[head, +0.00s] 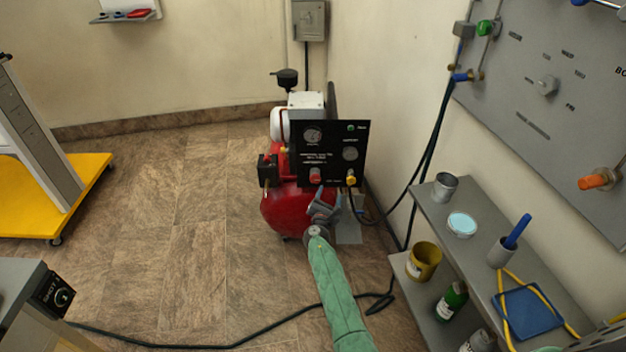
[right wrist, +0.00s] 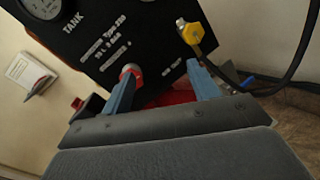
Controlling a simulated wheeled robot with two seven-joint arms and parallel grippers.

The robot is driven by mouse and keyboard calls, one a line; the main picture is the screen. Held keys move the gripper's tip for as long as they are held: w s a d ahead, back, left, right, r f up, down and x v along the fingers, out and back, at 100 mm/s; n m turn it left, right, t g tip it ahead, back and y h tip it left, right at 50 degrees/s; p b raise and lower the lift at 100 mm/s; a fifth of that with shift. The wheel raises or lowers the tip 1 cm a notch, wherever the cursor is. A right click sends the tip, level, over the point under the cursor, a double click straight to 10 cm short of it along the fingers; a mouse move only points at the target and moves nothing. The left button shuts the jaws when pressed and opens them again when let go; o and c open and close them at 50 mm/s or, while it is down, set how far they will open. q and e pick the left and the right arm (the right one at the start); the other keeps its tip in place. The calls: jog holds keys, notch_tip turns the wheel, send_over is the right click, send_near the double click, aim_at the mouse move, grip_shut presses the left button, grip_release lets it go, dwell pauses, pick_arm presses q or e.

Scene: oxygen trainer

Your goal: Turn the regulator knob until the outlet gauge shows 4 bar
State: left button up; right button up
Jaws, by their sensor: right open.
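The regulator knob looks to be the red knob (head: 315,175) low on the black panel (head: 333,128) of the red compressor. It also shows in the right wrist view (right wrist: 131,70), just beyond the tip of the left-hand finger. The outlet gauge appears to be the right-hand dial (head: 350,153); its needle is too small to read. The other dial (head: 313,135), marked TANK in the right wrist view, is at the upper left. My right gripper (right wrist: 161,76) is open in front of the panel's lower edge, with nothing between its fingers. My left gripper is not in view.
A yellow fitting (head: 351,179) with a black hose is right of the knob. A grey shelf (head: 477,222) with cans and bottles stands at the right. A dark hose (head: 215,346) crosses the floor. The floor left of the compressor is clear.

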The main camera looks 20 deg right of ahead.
aim_at(315, 181)
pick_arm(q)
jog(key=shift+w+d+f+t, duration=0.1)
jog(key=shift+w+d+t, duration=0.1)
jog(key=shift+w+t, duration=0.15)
pick_arm(e)
jog(key=shift+w+a+f+n+t+y, duration=0.15)
jog(key=shift+w+a+n+t+y, duration=0.2)
jog(key=shift+w+n+y, duration=0.85)
jog(key=shift+w+a+f+n+t+y, duration=0.25)
jog(key=shift+w+a+n, duration=0.2)
jog(key=shift+w+n, duration=1.6)
jog(key=shift+w+a+f+n+t+y, duration=0.1)
jog(key=shift+w+a+n+t+y, duration=0.25)
jog(key=shift+w+n+y, duration=0.85)
jog(key=shift+w+n+h, duration=0.25)
jog(key=shift+n+h, duration=0.2)
jog(key=shift+n, duration=0.1)
jog(key=c, duration=1)
jog(key=shift+o, duration=0.2)
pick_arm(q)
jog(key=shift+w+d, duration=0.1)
